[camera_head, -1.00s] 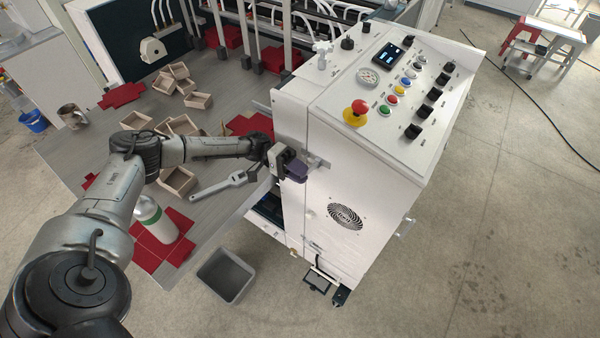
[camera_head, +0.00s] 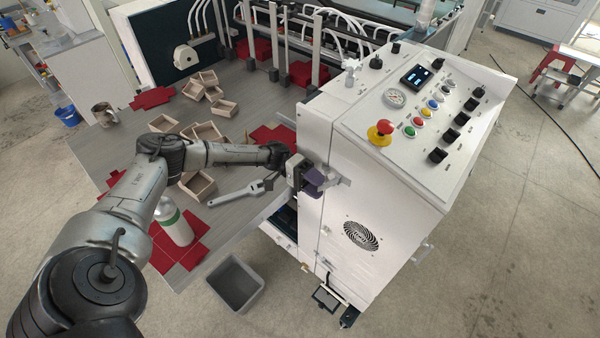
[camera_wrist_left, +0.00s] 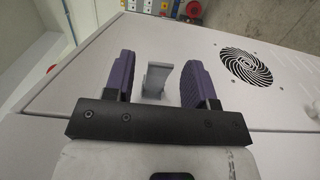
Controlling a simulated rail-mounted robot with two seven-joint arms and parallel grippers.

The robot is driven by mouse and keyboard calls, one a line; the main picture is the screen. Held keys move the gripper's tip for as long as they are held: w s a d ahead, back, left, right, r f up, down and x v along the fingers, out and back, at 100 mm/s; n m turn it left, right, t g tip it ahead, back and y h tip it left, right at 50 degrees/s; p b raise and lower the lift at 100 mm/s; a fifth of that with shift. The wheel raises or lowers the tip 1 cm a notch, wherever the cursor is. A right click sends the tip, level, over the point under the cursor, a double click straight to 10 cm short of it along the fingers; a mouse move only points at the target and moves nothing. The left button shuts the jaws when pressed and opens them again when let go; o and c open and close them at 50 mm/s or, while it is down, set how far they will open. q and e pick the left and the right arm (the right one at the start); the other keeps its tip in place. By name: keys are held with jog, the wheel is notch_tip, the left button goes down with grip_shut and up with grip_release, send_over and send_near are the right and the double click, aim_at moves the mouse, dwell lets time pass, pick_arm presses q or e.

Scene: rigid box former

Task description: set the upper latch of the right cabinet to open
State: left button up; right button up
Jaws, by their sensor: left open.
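The right cabinet (camera_head: 385,215) is the white one with the sloped control panel. Its upper latch (camera_head: 341,180) is a small grey tab near the top of the cabinet's left edge. My left gripper (camera_head: 316,181), with purple fingers, is at this latch. In the left wrist view the open fingers of the left gripper (camera_wrist_left: 160,70) stand on either side of the grey latch (camera_wrist_left: 157,80), with gaps visible beside it. I cannot tell the latch's exact setting. My right gripper is not in view.
A vent fan (camera_head: 360,236) is on the cabinet face. The panel carries a red emergency button (camera_head: 381,132). A grey bin (camera_head: 237,284) stands on the floor.

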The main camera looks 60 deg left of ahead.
pick_arm(q)
jog(key=b+v, duration=0.2)
jog(key=v, duration=1)
jog(key=shift+a+b, duration=0.3)
jog(key=shift+b, duration=0.1)
jog(key=shift+d+f, duration=0.1)
jog(key=shift+d, duration=0.05)
